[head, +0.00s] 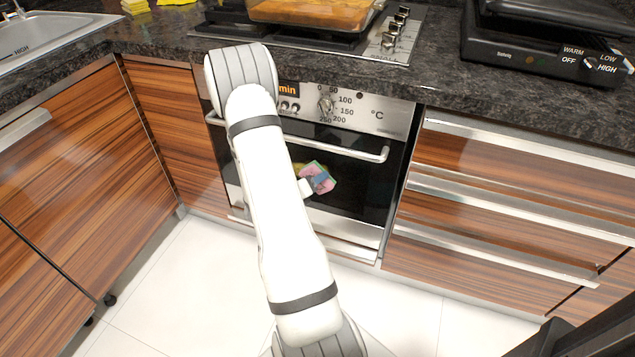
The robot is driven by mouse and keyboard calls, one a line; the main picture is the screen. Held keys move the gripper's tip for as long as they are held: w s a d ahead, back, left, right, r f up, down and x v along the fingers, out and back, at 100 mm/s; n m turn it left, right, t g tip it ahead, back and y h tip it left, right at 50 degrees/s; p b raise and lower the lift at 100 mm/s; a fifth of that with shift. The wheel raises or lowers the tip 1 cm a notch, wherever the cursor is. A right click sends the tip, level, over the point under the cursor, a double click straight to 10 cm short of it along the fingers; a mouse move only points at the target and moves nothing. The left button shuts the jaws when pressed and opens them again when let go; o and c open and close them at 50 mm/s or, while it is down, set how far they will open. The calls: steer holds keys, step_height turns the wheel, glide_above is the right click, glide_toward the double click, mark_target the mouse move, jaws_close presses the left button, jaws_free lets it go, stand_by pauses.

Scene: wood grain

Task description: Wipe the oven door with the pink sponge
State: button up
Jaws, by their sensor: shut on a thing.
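The oven door (365,185) is dark glass with a silver handle bar across its top, and it is closed. The pink sponge (316,168) shows in front of the glass, right of my white arm, with pink, green and blue patches visible. My gripper (312,184) is shut on the sponge. Most of the gripper is hidden behind my arm, with only a small light part showing. The sponge is at or very near the glass; I cannot tell whether it touches.
The oven handle (340,150) sticks out above the sponge. Drawers with metal handles (510,190) stand to the right and wooden cabinets (60,150) to the left. A glass dish (310,12) sits on the hob, and a black grill (545,45) on the counter. The pale floor is clear.

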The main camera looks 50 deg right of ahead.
mark_target(325, 183)
steer(key=w+a+p, duration=0.1)
steer(key=w+a, duration=0.2)
steer(key=w, duration=0.6)
steer(key=shift+w+a+r+p, duration=0.25)
steer(key=shift+w+a+p, duration=0.1)
steer(key=shift+p, duration=0.05)
stand_by(0.4)
steer(key=shift+s, duration=0.1)
steer(key=shift+s+d+b, duration=0.15)
steer(key=shift+s+d, duration=0.75)
steer(key=shift+s, duration=1.2)
steer(key=shift+s+d+b, duration=0.1)
steer(key=shift+s+d, duration=0.75)
steer(key=shift+s, duration=1.3)
steer(key=shift+s+d+b, duration=0.15)
steer(key=shift+s+d, duration=0.75)
steer(key=shift+s, duration=1.2)
steer(key=w+a+p, duration=0.1)
steer(key=w+a, duration=0.4)
steer(key=w, duration=0.8)
